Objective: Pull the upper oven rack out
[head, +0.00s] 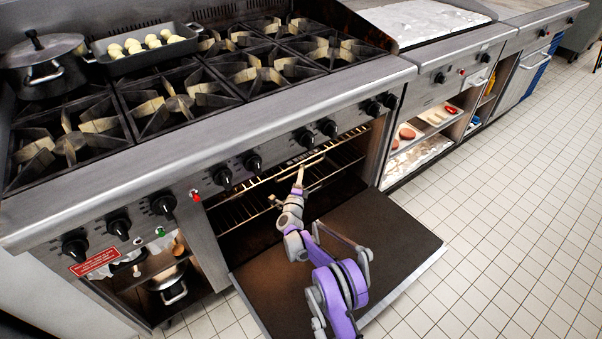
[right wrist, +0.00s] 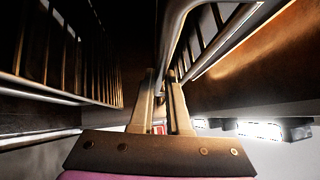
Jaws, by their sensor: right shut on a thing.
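The oven door (head: 345,255) is folded down and open. The upper oven rack (head: 330,160) is a wire rack inside the oven, with its front bar near the opening. A lower wire rack (head: 235,212) shows beneath it. My right gripper (head: 299,180) reaches over the open door to the front of the upper rack. In the right wrist view my right gripper (right wrist: 161,90) has its two fingers on either side of a rack bar (right wrist: 172,40), shut on it. The exact contact is partly hidden by the fingers. My left gripper is not in view.
The stove top above has several burners, a grey pot (head: 45,65) and a tray of pale round pieces (head: 145,45). Black knobs (head: 254,163) line the panel just above the oven opening. Tiled floor (head: 500,220) is clear to the right.

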